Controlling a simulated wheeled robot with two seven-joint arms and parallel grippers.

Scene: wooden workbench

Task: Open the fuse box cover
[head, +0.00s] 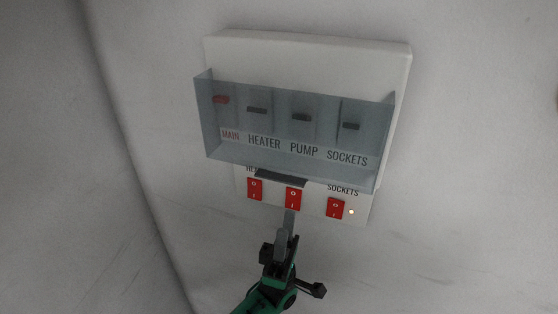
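The fuse box (310,55) is a white panel on the pale wall. Its see-through grey-blue cover (225,146) is down over a row of switches: a red one at MAIN and dark ones at HEATER, PUMP and SOCKETS. A dark tab (281,177) sticks out at the cover's lower edge, left of centre. My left gripper (290,213) is below the cover, its grey fingers pointing up at the middle red rocker switch. The fingers look closed together, with nothing seen between them. Whether the tips touch the switch is unclear. My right gripper is out of view.
Below the cover are three red rocker switches, at left (254,189), middle (293,198) and right (335,208). A small lit lamp (351,212) is beside the right one. The wall around the box is bare.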

